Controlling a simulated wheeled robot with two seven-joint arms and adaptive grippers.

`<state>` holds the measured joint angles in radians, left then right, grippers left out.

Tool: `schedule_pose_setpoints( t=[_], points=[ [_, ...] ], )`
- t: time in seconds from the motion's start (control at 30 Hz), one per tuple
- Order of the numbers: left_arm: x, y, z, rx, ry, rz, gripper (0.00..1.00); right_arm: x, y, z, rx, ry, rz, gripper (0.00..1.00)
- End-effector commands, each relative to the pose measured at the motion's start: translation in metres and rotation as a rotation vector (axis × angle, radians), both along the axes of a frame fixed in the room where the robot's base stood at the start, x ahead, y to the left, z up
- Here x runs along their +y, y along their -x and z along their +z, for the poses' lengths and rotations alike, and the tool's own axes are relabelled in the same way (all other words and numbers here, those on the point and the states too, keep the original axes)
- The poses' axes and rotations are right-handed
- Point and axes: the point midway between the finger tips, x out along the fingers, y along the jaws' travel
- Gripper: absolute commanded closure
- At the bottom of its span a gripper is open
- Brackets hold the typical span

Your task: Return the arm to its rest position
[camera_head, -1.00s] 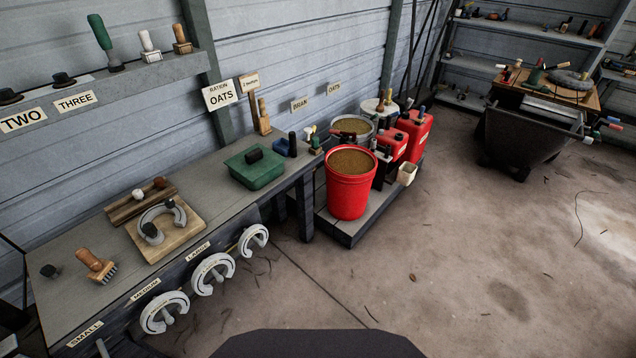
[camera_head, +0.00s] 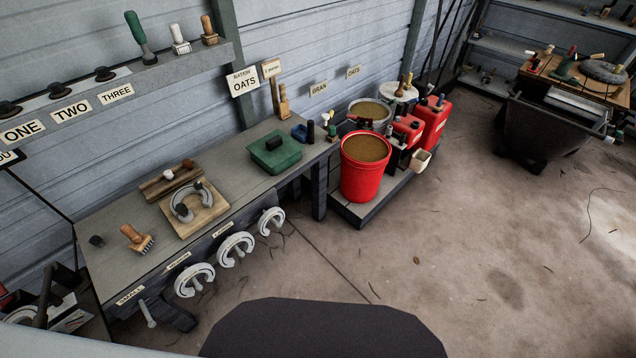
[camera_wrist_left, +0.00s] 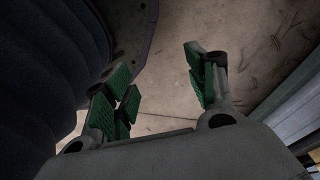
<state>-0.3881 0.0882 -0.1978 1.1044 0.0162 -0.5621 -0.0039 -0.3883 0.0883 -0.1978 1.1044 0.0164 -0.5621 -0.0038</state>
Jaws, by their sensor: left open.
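My left gripper (camera_wrist_left: 160,88) shows in the left wrist view. Its green-padded fingers are spread apart with nothing between them, and bare concrete floor shows behind. A dark ribbed surface fills the left of that view close to the gripper. In the head view neither gripper shows. A pale curved edge at the bottom left corner may be part of my arm, but I cannot tell.
The workbench (camera_head: 120,270) carries a horseshoe (camera_head: 186,203) on a wooden board, a brush (camera_head: 137,238) and a green box (camera_head: 275,153). Horseshoes hang along its front. A red bucket (camera_head: 364,168) stands on a low platform. Open floor (camera_head: 460,260) lies right.

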Motion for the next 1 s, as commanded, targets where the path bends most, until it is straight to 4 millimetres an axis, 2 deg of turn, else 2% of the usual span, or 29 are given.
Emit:
schedule_pose_setpoints(
  t=[0.03,0.8,1.0],
  points=[
    [0.002,0.006,0.005,0.004,-0.002,0.0,0.44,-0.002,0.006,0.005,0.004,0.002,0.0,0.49],
    [0.031,0.096,0.025,0.041,-0.027,-0.005,0.44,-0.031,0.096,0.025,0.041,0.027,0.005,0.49],
    [0.037,0.114,0.031,0.047,-0.03,-0.006,0.44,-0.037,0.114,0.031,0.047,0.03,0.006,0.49]
  ],
)
